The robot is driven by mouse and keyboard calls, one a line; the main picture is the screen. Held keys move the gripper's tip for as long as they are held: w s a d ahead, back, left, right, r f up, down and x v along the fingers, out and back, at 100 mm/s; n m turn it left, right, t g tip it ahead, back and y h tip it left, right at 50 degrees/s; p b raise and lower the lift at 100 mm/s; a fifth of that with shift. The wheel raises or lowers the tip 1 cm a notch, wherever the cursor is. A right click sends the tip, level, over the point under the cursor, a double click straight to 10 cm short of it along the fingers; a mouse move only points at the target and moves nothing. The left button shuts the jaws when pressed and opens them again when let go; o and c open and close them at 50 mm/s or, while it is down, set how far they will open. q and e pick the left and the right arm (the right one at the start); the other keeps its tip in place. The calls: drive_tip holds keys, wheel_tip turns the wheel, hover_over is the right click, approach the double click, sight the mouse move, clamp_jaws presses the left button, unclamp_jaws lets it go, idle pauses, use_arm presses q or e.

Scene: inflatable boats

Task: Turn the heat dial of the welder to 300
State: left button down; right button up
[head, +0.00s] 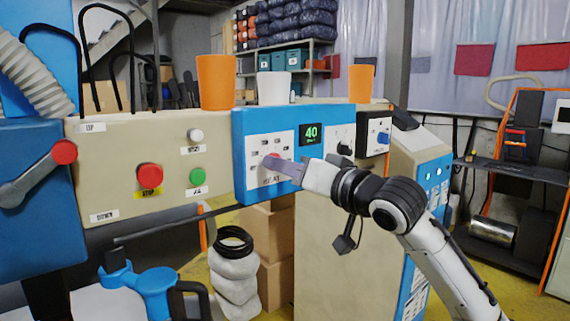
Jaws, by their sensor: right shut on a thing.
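The welder's blue control box (239,178) is mounted on the beige machine front, left of centre in the head view. Its white panel (254,142) carries small printed labels around the heat dial (271,160). Only a little of the dial's red shows; the rest is hidden behind my right gripper (277,164). The gripper comes from the right and is shut on the dial. The dial's setting cannot be read. A dark display (311,133) beside it shows a green 40. My left gripper is not in view.
On the beige panel (115,190) are a red button (150,177), a green button (197,176) and a white one (195,136). A red-knobbed lever (35,175) is at far left. Orange cups (216,83) stand on top. A black knob (344,147) sits right of the display.

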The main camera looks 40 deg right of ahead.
drive_tip(key=shift+m, duration=0.4)
drive_tip(key=o, duration=1)
drive_tip(key=shift+o, duration=0.2)
drive_tip(key=shift+s, duration=0.1)
drive_tip(key=s+b, duration=0.2)
drive_tip(key=s, duration=0.8)
drive_tip(key=shift+d, duration=0.4)
